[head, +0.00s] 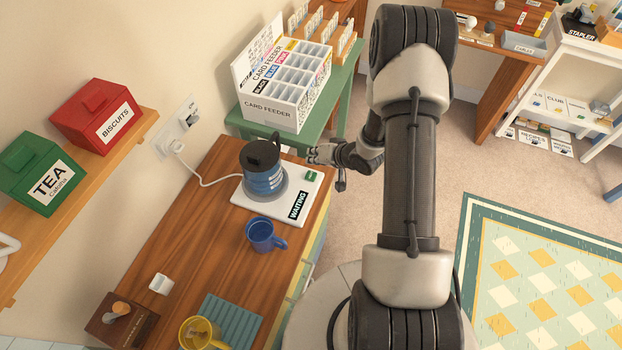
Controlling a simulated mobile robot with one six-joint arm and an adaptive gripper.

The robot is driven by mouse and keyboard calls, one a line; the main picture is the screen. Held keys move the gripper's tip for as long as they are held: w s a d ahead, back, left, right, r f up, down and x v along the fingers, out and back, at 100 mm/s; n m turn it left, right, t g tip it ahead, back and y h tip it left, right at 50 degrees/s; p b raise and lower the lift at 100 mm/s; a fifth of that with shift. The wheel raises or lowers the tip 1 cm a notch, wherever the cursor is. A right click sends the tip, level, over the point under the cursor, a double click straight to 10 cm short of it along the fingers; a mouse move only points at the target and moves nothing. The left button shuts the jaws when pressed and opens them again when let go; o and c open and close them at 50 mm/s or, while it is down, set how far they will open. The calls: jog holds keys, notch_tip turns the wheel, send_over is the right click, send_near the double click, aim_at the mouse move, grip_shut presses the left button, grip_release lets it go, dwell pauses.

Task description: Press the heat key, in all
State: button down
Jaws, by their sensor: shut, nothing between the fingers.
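A blue and black kettle (264,168) stands on a white base plate (252,204) at the back of the wooden counter. A small green key (310,176) is on the plate's back right corner; its lettering is too small to read. A black label reading WAITING (297,205) lies along the plate's right edge. My gripper (312,155) is shut and empty. In the picture it is just above the green key and right of the kettle. I cannot tell its exact height over the plate.
A blue mug (264,235) stands in front of the plate. A card feeder box (282,85) sits on a green table (345,100) behind. A yellow mug (200,333), a ribbed blue mat (232,316) and a small white block (161,284) are nearer. A cord runs from plate to wall socket.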

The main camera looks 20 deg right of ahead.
aim_at(314, 173)
jog(key=shift+f+b, duration=1.4)
jog(key=shift+f, duration=0.95)
jog(key=shift+f, duration=0.1)
jog(key=shift+f, duration=0.3)
jog(key=shift+f+b, duration=0.45)
jog(key=shift+f, duration=0.05)
jog(key=shift+r, duration=0.15)
jog(key=shift+r+p, duration=0.8)
jog(key=shift+p, duration=0.05)
notch_tip(314, 173, up, 5)
jog(key=p, duration=0.4)
jog(key=shift+p, duration=0.3)
